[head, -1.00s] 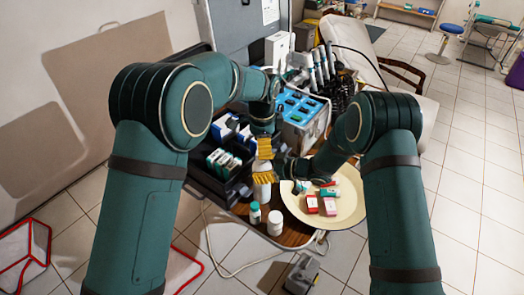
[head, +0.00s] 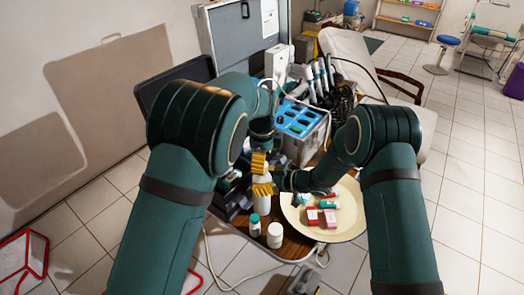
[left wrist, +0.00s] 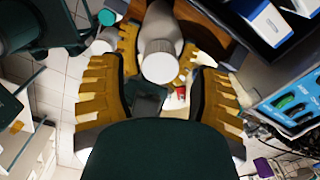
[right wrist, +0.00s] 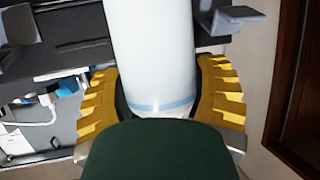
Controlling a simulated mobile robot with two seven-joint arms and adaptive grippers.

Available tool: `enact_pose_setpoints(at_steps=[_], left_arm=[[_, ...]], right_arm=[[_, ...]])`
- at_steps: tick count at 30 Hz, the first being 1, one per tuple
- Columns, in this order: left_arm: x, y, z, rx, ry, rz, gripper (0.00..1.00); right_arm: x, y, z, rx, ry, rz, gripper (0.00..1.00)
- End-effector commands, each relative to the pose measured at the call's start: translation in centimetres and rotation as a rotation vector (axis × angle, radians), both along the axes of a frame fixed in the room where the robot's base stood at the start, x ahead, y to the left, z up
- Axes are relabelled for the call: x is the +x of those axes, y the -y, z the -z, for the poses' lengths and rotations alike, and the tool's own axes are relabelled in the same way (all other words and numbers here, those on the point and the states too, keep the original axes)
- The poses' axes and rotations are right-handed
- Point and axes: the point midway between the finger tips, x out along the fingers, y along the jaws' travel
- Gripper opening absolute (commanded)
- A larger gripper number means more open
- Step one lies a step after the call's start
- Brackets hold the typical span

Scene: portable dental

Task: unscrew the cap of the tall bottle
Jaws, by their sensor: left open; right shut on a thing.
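The tall white bottle (head: 263,203) stands near the front edge of the small table. Its white ribbed cap (left wrist: 161,62) shows in the left wrist view. My right gripper (head: 264,190) is shut on the bottle body; in the right wrist view the bottle (right wrist: 152,50) sits between its yellow fingers. My left gripper (head: 259,163) is open, just above the right one. In the left wrist view the cap lies between the left gripper's spread fingers, with a gap on both sides. The cap is hidden by fingers in the head view.
A small bottle with a teal cap (head: 254,226) and a short white bottle (head: 275,235) stand at the front. A cream plate (head: 350,228) with small boxes is at right. A blue-topped dental unit (head: 301,120) stands behind, and a dark open case (head: 160,85) at left.

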Motion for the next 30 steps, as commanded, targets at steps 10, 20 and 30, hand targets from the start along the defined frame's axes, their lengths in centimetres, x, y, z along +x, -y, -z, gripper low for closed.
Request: enact_pose_setpoints(at_steps=[10,20,30], left_arm=[[0.0,0.0,3.2,0.001,0.0,-0.001,0.64],[0.0,0.0,3.3,0.0,0.0,-0.002,0.52],[0.0,0.0,3.3,0.0,0.0,-0.002,0.0]], right_arm=[[0.0,0.0,0.0,-0.001,0.0,0.0,0.0],[0.0,0.0,0.0,-0.001,0.0,0.0,0.0],[0.0,0.0,0.0,-0.001,0.0,0.0,0.0]])
